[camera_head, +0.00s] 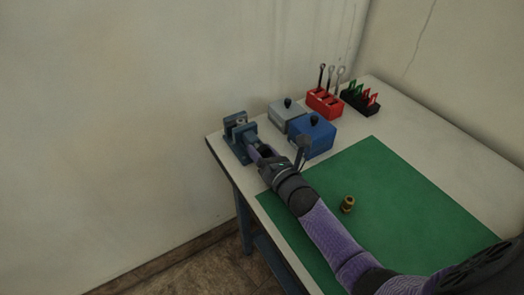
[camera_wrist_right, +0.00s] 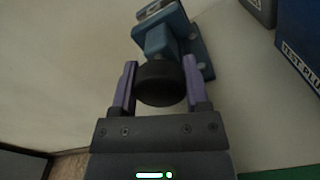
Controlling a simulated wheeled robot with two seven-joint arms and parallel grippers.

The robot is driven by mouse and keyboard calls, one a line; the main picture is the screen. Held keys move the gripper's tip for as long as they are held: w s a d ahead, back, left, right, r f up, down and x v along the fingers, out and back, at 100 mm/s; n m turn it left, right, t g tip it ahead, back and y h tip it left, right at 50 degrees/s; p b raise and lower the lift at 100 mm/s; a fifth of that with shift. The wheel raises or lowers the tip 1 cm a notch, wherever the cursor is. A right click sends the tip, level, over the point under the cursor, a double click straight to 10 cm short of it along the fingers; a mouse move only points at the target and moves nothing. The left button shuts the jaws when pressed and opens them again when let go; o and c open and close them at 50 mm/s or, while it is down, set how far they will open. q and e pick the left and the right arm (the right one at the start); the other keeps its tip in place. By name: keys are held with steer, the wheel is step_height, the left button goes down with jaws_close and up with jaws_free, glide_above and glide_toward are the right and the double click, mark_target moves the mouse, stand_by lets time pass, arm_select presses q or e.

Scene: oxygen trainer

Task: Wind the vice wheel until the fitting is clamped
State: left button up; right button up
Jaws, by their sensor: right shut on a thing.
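The blue vice (camera_head: 238,138) stands at the table's far left corner; its body also shows in the right wrist view (camera_wrist_right: 163,38). Its dark round wheel (camera_wrist_right: 161,84) sits between the purple fingers of my right gripper (camera_wrist_right: 160,68), which is shut on it. In the head view my right gripper (camera_head: 262,154) reaches the vice from the near side and hides most of the wheel. A small pale thing shows at the vice jaws, too small to identify. A brass fitting (camera_head: 348,204) lies on the green mat (camera_head: 400,205), apart from the gripper. My left gripper is not in view.
A blue box (camera_head: 311,139) and a grey box (camera_head: 286,115), each with a dark knob, stand right of the vice. Behind are a red holder with tools (camera_head: 324,103) and a black rack (camera_head: 360,99) with red and green pieces. The wall is close behind the vice.

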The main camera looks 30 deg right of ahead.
steer(key=shift+f+m, duration=0.1)
steer(key=shift+m, duration=0.5)
steer(key=o, duration=1.3)
steer(key=shift+s, duration=0.1)
steer(key=s, duration=0.3)
steer(key=s+p, duration=0.1)
steer(key=s, duration=0.2)
steer(key=s+p, duration=0.1)
steer(key=s, duration=0.2)
steer(key=shift+s+d, duration=0.1)
steer(key=shift+d, duration=0.3)
steer(key=shift+s, duration=0.35)
